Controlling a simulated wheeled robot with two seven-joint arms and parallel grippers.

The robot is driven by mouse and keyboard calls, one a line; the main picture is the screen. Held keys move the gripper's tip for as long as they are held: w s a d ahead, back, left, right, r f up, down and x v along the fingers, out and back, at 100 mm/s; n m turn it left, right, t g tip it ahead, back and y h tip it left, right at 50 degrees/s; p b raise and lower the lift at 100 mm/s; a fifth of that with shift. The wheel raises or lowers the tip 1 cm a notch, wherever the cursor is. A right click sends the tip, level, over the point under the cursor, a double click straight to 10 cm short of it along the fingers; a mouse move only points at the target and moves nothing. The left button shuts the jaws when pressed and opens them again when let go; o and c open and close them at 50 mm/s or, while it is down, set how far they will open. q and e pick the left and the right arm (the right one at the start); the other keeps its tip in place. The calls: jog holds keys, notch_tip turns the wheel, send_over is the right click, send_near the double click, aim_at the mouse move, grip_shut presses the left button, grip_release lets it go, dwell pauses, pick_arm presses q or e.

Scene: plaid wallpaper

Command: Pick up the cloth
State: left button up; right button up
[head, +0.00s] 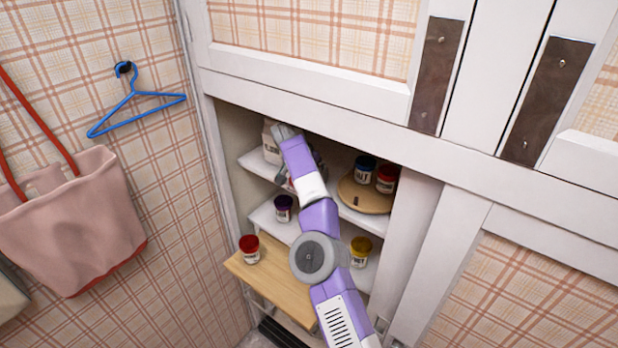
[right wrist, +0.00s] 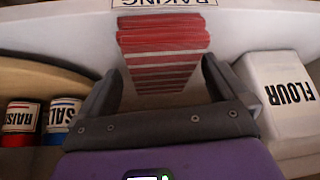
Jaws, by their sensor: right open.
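The cloth (right wrist: 165,38) is red with pale stripes and looks folded or stacked, lying on a white shelf in the right wrist view. My right gripper (right wrist: 160,70) is open, with one finger on each side of the cloth's near part. I cannot tell whether the fingers touch it. In the head view my right arm reaches into the open cupboard and hides most of the cloth and the gripper. My left gripper is not in view.
A white flour container (right wrist: 282,95) stands close on one side of the gripper. Raisin (right wrist: 20,117) and salt (right wrist: 62,115) jars stand on the other, on a round wooden board (head: 362,196). A red-lidded jar (head: 249,249) stands on a wooden board.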

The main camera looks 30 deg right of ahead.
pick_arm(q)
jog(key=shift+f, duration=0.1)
pick_arm(e)
jog(key=shift+c, duration=0.5)
jog(key=c, duration=0.9)
jog(key=shift+o, duration=0.2)
